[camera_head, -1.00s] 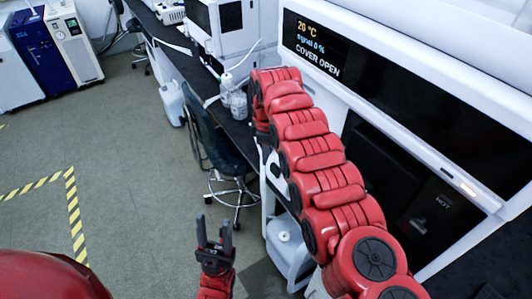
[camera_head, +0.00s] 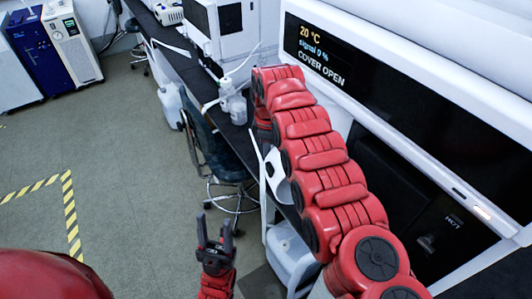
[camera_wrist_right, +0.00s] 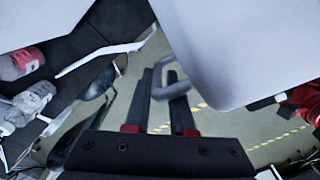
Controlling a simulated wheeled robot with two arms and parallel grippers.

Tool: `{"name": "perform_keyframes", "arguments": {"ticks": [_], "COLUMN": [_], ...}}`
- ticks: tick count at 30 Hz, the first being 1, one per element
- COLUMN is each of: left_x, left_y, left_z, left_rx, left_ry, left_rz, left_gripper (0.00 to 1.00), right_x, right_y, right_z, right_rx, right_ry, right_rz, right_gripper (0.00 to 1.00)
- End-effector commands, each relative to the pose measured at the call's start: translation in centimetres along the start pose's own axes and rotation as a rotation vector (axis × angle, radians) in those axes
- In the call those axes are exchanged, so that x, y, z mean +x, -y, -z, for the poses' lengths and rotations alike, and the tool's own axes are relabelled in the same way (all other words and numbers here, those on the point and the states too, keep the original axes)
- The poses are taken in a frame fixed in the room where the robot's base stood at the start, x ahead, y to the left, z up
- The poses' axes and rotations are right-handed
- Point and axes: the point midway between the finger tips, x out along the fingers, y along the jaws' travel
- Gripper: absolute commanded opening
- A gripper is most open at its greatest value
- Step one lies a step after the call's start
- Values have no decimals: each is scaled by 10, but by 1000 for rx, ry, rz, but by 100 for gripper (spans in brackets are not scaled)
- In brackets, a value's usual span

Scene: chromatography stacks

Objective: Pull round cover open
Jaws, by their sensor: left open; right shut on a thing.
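The round cover appears as a pale grey curved panel (camera_wrist_right: 225,50) in the right wrist view. A grey loop handle (camera_wrist_right: 172,84) lies between the dark fingers of my right gripper (camera_wrist_right: 165,90), which is shut on it. In the head view a white curved piece (camera_head: 276,176), seemingly the cover, shows beside my right arm; that arm hides the right gripper. My left gripper (camera_head: 214,228) is open and empty, low in the head view, away from the cover. The instrument display (camera_head: 320,54) reads COVER OPEN.
The white instrument (camera_head: 450,105) fills the right side. A dark bench (camera_head: 205,90) with bottles (camera_head: 233,103) runs along the back, with a stool (camera_head: 228,185) beside it. Open floor (camera_head: 120,150) with yellow-black tape lies on the left.

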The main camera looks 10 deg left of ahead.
Motion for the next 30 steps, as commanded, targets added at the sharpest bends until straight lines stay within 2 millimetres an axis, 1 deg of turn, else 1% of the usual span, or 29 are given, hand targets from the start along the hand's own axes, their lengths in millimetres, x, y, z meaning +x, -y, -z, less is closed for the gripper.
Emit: {"name": "perform_keyframes", "arguments": {"ticks": [1, 17, 18, 21, 30], "left_x": [0, -1, -1, -1, -1], "left_y": [0, 0, 0, 0, 0], "left_z": [0, 0, 0, 0, 0], "left_rx": [0, 0, 0, 0, 0], "left_ry": [0, 0, 0, 0, 0], "left_rz": [0, 0, 0, 0, 0], "left_gripper": [50, 50, 50, 50, 50], "right_x": [3, 4, 4, 4, 1], "right_y": [-1, -1, -1, -1, -1], "right_z": [-9, -10, -10, -10, -8], "right_rx": [11, 13, 13, 13, 11], "right_ry": [11, 12, 12, 12, 10], "right_rz": [8, 10, 10, 9, 5], "right_gripper": [0, 0, 29, 45, 45]}}
